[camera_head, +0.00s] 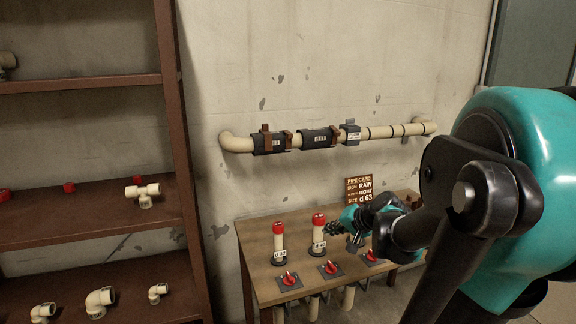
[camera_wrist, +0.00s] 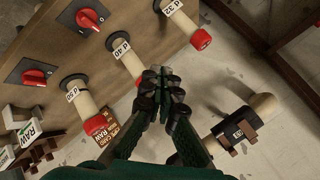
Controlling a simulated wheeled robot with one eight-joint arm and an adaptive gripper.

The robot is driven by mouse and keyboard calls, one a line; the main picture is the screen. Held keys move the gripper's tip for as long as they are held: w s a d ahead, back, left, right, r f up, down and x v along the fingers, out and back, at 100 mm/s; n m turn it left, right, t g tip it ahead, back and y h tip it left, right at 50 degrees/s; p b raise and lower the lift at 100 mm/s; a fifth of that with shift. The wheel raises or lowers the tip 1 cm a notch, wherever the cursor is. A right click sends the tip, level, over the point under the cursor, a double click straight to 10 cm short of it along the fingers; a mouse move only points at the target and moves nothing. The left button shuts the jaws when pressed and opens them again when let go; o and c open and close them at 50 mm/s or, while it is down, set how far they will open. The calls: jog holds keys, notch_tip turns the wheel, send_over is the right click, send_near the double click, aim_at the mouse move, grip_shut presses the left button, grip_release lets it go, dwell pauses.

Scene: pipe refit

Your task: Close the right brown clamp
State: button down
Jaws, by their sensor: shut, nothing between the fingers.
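A beige pipe (camera_head: 378,132) runs along the wall in the head view. It carries two black labelled sleeves with brown clamp pieces. The right brown clamp piece (camera_head: 335,133) stands at the right end of the right sleeve (camera_head: 318,139); whether it is open or closed is too small to tell. A brown upright piece (camera_head: 266,137) is at the left sleeve. My gripper (camera_head: 332,229) is below the pipe, over the table, apart from the clamps. In the wrist view my gripper (camera_wrist: 163,82) is shut and empty. A black sleeve with brown parts (camera_wrist: 238,129) is to its right.
A wooden table (camera_head: 255,245) holds red-capped upright pipes (camera_head: 279,240) and red knobs (camera_head: 289,279) near my gripper. A pipe card (camera_head: 359,189) stands behind it. A brown shelf (camera_head: 90,232) with fittings is at left. The wall under the pipe is clear.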

jog(key=s+d+f+n+g+h, duration=0.2)
jog(key=s+f+n+h, duration=0.1)
jog(key=s+f, duration=0.45)
jog(key=s+d+f+n+g+h, duration=0.2)
jog(key=s+f, duration=0.4)
jog(key=s, duration=0.3)
jog(key=w+a+r+m+t+y, duration=0.2)
jog(key=w+a+r+y, duration=0.3)
jog(key=w, duration=0.4)
jog(key=m+t, duration=1.2)
jog(key=t, duration=0.1)
send_near(339, 135)
jog(key=shift+y, duration=0.4)
jog(key=x, duration=0.7)
jog(key=shift+d, duration=0.1)
